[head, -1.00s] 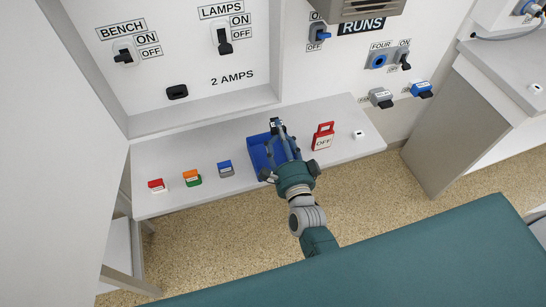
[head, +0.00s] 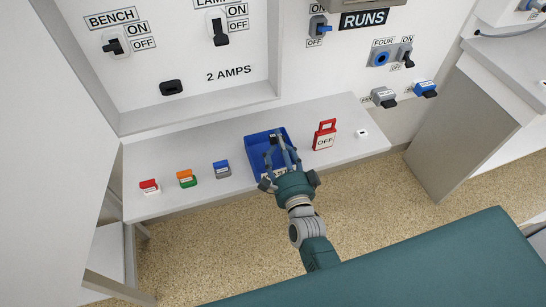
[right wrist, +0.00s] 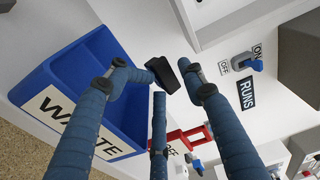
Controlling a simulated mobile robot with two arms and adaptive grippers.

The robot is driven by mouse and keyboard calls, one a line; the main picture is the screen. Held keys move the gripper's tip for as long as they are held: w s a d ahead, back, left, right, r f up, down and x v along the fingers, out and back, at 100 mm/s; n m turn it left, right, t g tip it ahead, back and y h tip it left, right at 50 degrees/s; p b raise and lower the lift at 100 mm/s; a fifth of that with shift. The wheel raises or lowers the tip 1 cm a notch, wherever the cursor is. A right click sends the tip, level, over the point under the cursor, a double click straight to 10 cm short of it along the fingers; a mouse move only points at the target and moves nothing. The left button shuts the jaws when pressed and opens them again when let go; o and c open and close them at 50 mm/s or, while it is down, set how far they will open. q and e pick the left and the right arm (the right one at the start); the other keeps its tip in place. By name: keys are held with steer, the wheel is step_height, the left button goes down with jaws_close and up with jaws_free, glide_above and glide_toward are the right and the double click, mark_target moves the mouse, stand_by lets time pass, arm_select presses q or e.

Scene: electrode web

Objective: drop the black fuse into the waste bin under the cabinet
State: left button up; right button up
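The blue waste bin (head: 252,148) stands on the white shelf below the cabinet; its WASTE label shows in the right wrist view (right wrist: 70,115). My right gripper (head: 278,145) is over the bin, its fingers spread apart. In the right wrist view the black fuse (right wrist: 164,75) shows among the spread fingertips (right wrist: 160,82), close to the left one; I cannot tell whether it touches a finger or is loose. In the head view the fuse is a small dark patch (head: 275,137) by the fingertips. My left gripper is out of view.
A red OFF tag (head: 325,135) stands just right of the bin. Red (head: 150,187), orange-green (head: 187,178) and blue-grey (head: 222,169) blocks sit to the left. A black holder (head: 171,87) is on the panel by "2 AMPS". The shelf (head: 355,110) is otherwise mostly clear.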

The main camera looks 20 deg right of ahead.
steer(key=shift+o, duration=1.4)
steer(key=s, duration=1.2)
steer(key=shift+a, duration=0.3)
steer(key=s+a+f+n+g+y, duration=0.1)
steer(key=s+f+n+g, duration=0.3)
steer(key=f, duration=0.7)
steer(key=s+a+f+n+g+y, duration=0.15)
steer(key=s+f+n, duration=0.3)
steer(key=f, duration=0.65)
steer(key=s+a+f+n+g, duration=0.1)
steer(key=s+f+n+g, duration=0.35)
steer(key=f, duration=0.65)
steer(key=s+d+f+n+g, duration=0.2)
steer(key=s+d+f, duration=0.1)
steer(key=s, duration=0.5)
steer(key=s+d+f+n+g+h, duration=0.1)
steer(key=s+d+f+n+g, duration=0.1)
steer(key=s+f, duration=0.4)
steer(key=s+d+f+n+g, duration=0.3)
steer(key=s+d+f+n, duration=0.1)
steer(key=s, duration=0.5)
steer(key=shift+s+d+f, duration=0.3)
steer(key=shift+d+f, duration=0.4)
steer(key=shift+f, duration=0.05)
